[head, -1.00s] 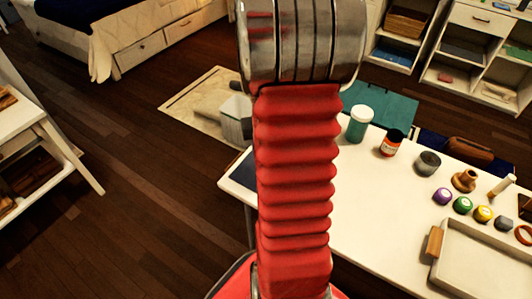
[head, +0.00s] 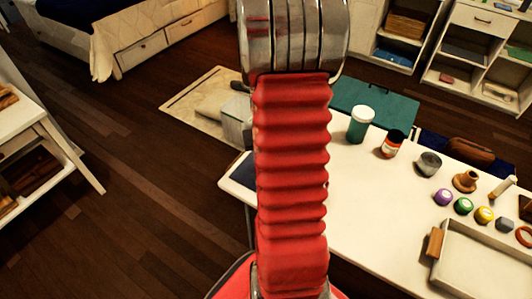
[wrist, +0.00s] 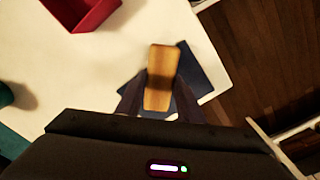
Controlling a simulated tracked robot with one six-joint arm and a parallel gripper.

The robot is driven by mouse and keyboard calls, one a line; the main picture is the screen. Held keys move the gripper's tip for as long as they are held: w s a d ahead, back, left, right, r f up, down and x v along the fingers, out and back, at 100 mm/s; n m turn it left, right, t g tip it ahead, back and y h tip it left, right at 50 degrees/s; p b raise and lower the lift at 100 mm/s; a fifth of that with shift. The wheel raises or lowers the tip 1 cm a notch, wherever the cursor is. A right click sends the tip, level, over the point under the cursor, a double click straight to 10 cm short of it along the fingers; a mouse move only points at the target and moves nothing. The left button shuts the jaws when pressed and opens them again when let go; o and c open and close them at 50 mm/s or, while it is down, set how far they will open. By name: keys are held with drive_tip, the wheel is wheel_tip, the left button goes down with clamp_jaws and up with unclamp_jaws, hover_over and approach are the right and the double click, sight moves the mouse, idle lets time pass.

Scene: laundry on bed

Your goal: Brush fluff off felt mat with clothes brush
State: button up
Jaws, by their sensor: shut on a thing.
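My gripper (wrist: 158,98) is shut on the wooden clothes brush (wrist: 161,72), one finger on each side of it. The brush has a pale wooden back, and its bristles are out of sight. The dark blue felt mat (wrist: 200,72) lies near a corner of the white table, behind and beside the brush in the wrist view. I cannot tell whether the brush touches the mat. Part of the mat (head: 243,172) shows left of my arm in the head view. My gripper and the brush are hidden there. No fluff can be made out.
The white table (head: 355,230) carries a green jar (head: 360,124), an orange jar (head: 391,144), several small coloured pots and a white tray (head: 485,262) on the right. A red box (wrist: 88,14) stands on the table in the wrist view. Dark floor lies beyond the table edge.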

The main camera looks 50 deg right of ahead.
wheel_tip(320, 180, down, 4)
drive_tip(key=shift+d+r, duration=0.15)
drive_tip(key=shift+r, duration=0.05)
drive_tip(key=shift+w+d+r, duration=0.1)
drive_tip(key=shift+w+d, duration=0.05)
drive_tip(key=shift+d, duration=1.4)
drive_tip(key=shift+c, duration=0.3)
drive_tip(key=shift+d, duration=0.4)
drive_tip(key=shift+s+a, duration=0.2)
drive_tip(key=shift+a, duration=1.85)
wheel_tip(320, 180, up, 2)
drive_tip(key=shift+w+r, duration=0.1)
drive_tip(key=shift+r, duration=2.95)
